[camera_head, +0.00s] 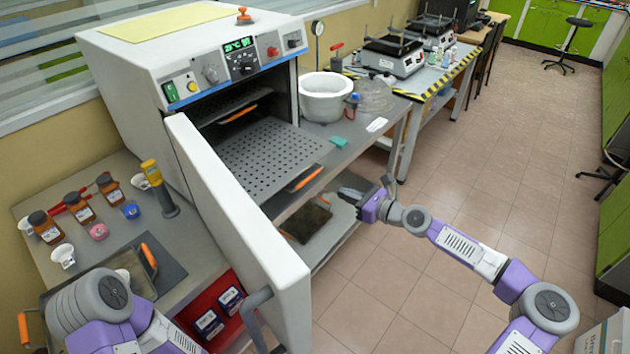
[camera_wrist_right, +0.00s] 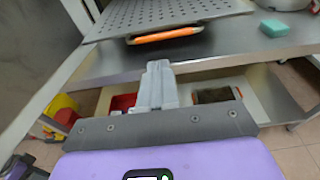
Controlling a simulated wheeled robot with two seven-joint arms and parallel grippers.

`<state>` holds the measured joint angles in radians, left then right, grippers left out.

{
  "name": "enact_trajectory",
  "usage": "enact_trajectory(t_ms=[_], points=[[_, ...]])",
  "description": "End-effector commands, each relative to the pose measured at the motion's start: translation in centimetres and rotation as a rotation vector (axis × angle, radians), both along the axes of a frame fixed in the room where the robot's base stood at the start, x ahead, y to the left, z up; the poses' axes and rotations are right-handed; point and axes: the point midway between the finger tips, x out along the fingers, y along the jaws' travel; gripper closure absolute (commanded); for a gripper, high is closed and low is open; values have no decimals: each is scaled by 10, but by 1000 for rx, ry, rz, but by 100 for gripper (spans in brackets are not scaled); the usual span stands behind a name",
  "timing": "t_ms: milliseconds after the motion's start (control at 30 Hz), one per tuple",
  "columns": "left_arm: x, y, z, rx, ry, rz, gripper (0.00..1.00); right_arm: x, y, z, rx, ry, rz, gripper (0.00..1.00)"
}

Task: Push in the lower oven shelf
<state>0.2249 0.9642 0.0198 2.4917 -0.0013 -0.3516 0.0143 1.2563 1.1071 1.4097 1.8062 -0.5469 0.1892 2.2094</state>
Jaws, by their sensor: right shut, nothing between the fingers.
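The white oven (camera_head: 225,70) stands with its door (camera_head: 240,230) swung wide open. Its lower shelf (camera_head: 265,150), a grey perforated plate, is pulled far out of the chamber. The shelf's front handle (camera_head: 306,178) is orange; in the right wrist view the handle (camera_wrist_right: 165,35) shows just beyond my fingers. An upper shelf (camera_head: 238,113) sits inside the oven. My right gripper (camera_head: 342,192) is shut and empty, in front of and a little to the right of the handle; the right wrist view shows its closed fingers (camera_wrist_right: 158,70) apart from it. My left arm shows at lower left, its gripper not visible.
The counter (camera_head: 35,195) at left holds brown bottles, small cups and a tray with an orange handle. A white pot (camera_head: 325,97) and a green sponge (camera_head: 338,142) stand right of the oven. A dark-lined tray (camera_head: 307,222) lies on the rack below.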

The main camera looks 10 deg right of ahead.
Motion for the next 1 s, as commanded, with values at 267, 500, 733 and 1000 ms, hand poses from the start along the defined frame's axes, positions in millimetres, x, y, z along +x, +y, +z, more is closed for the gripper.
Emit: enact_trajectory(t_ms=[267, 500, 733, 1000], points=[[0, 0, -16, 0, -1, 0, 55, 44, 37, -13, 1, -2, 4, 100], [1, 0, -26, 0, -1, 0, 55, 75, 60, -20, 1, -1, 1, 100], [1, 0, -30, 0, -1, 0, 55, 87, 68, -22, 1, 0, 0, 100], [1, 0, -29, 0, -1, 0, 55, 88, 69, -22, 1, 0, 0, 100]])
